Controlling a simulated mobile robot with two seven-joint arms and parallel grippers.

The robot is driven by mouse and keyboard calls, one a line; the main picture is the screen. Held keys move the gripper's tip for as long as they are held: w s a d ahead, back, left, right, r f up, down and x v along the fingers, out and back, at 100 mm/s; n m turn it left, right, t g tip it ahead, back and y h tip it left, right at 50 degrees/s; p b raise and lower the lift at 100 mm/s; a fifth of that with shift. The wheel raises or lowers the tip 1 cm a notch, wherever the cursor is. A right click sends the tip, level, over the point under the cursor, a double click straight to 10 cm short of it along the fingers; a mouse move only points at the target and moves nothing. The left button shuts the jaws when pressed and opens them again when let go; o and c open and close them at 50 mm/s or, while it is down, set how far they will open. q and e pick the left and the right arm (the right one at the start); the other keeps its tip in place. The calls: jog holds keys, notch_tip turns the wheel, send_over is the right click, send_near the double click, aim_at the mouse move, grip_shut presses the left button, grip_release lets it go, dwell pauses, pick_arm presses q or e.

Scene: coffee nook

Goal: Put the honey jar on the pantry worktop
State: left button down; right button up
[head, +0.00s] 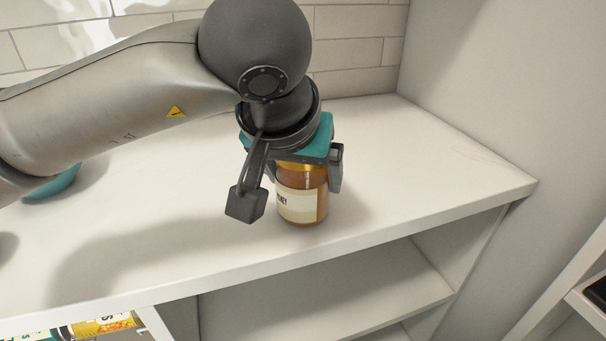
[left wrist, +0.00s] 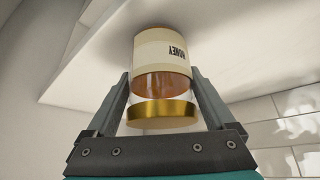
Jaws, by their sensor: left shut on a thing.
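The honey jar (head: 302,205) is amber with a cream label and stands upright at the white worktop (head: 440,170), towards its right end. My left gripper (head: 302,174) points down over it, its fingers shut on the jar's upper part. In the left wrist view the jar (left wrist: 162,55) sits between the two fingers (left wrist: 158,80), gold lid towards the palm. Its base meets or nearly meets the worktop surface; I cannot tell if it bears its weight. My right gripper is out of view.
A teal bowl-like thing (head: 52,186) is partly hidden behind my left arm. Open shelves lie below the worktop, with colourful packages (head: 105,325) at lower left. A wall (head: 500,80) closes the right side. The worktop around the jar is clear.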

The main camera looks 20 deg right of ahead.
pick_arm(q)
jog(key=shift+f, duration=0.15)
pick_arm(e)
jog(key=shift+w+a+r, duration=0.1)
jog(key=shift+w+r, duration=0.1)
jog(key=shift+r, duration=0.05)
pick_arm(q)
grip_release()
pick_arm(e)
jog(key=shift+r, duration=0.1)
pick_arm(q)
jog(key=p+v, duration=0.3)
jog(key=v, duration=0.9)
jog(key=shift+r, duration=0.2)
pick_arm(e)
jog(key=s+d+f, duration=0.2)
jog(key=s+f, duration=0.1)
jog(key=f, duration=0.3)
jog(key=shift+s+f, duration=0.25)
